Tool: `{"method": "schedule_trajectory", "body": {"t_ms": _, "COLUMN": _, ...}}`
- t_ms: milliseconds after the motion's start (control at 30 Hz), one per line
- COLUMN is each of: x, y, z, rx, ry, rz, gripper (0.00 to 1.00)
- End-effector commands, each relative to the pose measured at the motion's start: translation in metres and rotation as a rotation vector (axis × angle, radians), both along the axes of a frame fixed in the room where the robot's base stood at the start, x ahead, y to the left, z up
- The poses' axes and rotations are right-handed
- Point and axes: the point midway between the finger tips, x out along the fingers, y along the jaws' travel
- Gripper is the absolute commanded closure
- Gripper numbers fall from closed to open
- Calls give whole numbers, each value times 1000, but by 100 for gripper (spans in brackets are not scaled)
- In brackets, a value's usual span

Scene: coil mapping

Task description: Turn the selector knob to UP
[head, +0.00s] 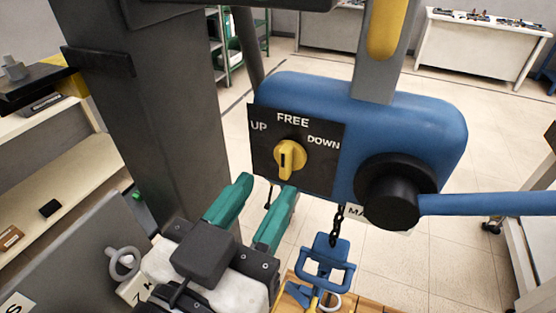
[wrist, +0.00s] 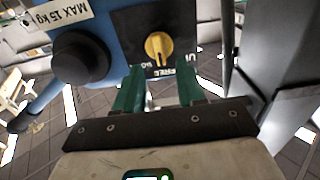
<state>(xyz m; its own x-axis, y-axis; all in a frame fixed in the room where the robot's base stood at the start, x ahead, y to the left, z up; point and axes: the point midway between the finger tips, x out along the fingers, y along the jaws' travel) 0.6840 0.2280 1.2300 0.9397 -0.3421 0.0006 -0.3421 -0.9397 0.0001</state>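The yellow selector knob (head: 290,160) sits on a black plate (head: 264,165) on the blue hoist body (head: 360,115). The plate reads UP at left, FREE at top and DOWN at right. The knob's raised grip stands roughly upright, in line with FREE. The knob also shows in the wrist view (wrist: 158,48), where the plate appears upside down. My gripper (head: 267,187) has two green fingers, spread apart with nothing between them. They point at the plate from below and in front, apart from the knob. In the wrist view the fingertips (wrist: 160,76) lie either side of the knob's line.
A black hub (head: 392,190) with a blue lever (head: 490,203) is right of the plate. A chain and a blue hook block (head: 328,258) hang below, over a wooden surface. A dark column (head: 150,110) and shelves (head: 70,170) stand at left.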

Motion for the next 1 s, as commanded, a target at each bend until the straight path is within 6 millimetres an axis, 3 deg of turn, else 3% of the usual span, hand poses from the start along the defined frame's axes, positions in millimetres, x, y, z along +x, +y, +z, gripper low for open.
{"method": "schedule_trajectory", "body": {"t_ms": 100, "x": 19, "y": -8, "z": 2, "rx": 0, "ry": 0, "rz": -2, "gripper": 61}}
{"method": "schedule_trajectory", "body": {"t_ms": 300, "x": 39, "y": -14, "z": 1, "rx": -2, "ry": 2, "rz": 0, "gripper": 61}}
{"method": "schedule_trajectory", "body": {"t_ms": 667, "x": 45, "y": -16, "z": 0, "rx": 0, "ry": 1, "rz": 1, "gripper": 61}}
{"method": "schedule_trajectory", "body": {"t_ms": 1000, "x": 45, "y": -16, "z": 0, "rx": 0, "ry": 1, "rz": 1, "gripper": 90}}
